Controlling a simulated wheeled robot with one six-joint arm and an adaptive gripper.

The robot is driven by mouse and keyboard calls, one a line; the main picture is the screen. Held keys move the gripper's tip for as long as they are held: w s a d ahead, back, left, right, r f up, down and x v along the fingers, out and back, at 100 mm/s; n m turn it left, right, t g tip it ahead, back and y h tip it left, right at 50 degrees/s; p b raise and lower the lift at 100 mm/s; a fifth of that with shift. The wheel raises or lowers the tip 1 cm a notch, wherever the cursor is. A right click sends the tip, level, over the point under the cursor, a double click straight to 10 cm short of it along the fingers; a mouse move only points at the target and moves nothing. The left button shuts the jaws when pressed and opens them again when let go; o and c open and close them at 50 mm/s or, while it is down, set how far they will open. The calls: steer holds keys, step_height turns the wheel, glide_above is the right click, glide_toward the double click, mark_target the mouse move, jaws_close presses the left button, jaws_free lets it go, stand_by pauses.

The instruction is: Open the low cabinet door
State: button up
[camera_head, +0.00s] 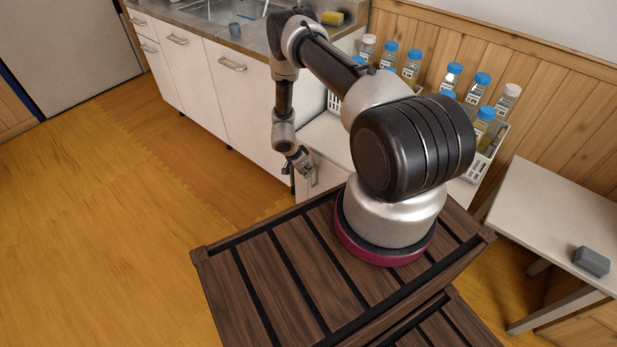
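The low cabinet (327,139) is white and stands beyond my base, with jars on its top. Part of its door (328,175) shows at its left front, with a pale upright handle (314,176). My arm and base hide much of the cabinet. The door looks closed. My gripper (307,172) points down at the left end of the cabinet, close beside the handle. It is too small to tell whether its fingers touch the handle or are open or shut.
Blue- and white-capped jars (482,84) stand in white racks (489,155). White counter cabinets (245,105) with a sink (222,10) stand at the back left. A white table (560,215) holds a grey block (591,261) at right. The wooden floor (120,215) at left is clear.

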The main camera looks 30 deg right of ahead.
mark_target(327, 175)
steer(key=x, duration=0.7)
steer(key=shift+f, duration=0.1)
jaws_close()
